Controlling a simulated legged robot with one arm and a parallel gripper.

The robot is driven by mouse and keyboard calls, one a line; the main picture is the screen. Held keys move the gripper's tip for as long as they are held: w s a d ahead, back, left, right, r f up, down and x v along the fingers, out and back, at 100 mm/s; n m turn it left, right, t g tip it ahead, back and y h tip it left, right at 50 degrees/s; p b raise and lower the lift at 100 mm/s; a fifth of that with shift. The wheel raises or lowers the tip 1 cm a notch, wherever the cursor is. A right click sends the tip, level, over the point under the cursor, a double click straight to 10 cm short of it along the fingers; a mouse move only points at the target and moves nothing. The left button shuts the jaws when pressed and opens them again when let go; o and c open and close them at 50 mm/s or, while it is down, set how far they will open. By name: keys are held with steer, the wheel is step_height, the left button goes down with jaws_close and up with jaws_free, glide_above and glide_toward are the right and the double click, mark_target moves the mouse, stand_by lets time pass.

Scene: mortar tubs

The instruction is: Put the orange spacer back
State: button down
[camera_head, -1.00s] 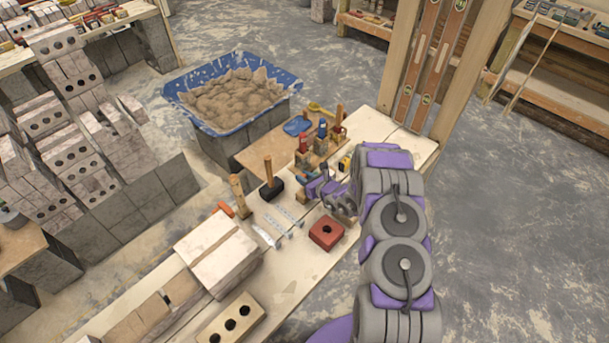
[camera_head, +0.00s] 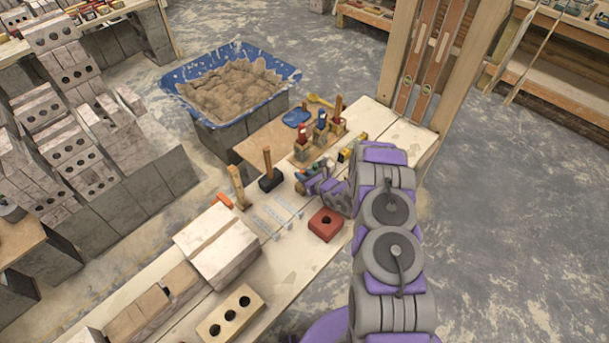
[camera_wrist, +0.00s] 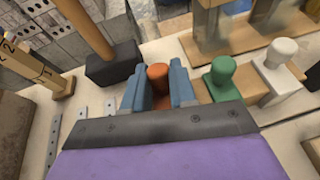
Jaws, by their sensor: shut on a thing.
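The orange spacer (camera_wrist: 158,77) is a small rounded peg, seen upright between the blue fingers of my gripper (camera_wrist: 157,88) in the wrist view. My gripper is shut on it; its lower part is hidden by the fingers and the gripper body. A green peg (camera_wrist: 219,76) and a white peg (camera_wrist: 278,66) stand to the right on a pale wooden holder (camera_wrist: 238,99). In the head view my gripper (camera_head: 308,172) is over the bench, right of the black mallet. The spacer cannot be made out there.
The black mallet (camera_head: 271,183) stands handle-up, close left of my gripper; its head (camera_wrist: 113,64) shows in the wrist view. Wooden stands with red and blue tools (camera_head: 320,137) are behind. A red block (camera_head: 325,225) lies in front. A blue mortar tub (camera_head: 180,88) is beyond the bench.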

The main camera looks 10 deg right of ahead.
steer(key=shift+a+f, duration=0.1)
steer(key=shift+f, duration=0.2)
steer(key=c, duration=0.8)
jaws_free()
steer(key=p+v, duration=0.3)
steer(key=v, duration=1.4)
steer(key=shift+s+d+f+p, duration=0.1)
steer(key=shift+s+d+p, duration=0.05)
steer(key=shift+d+p, duration=0.15)
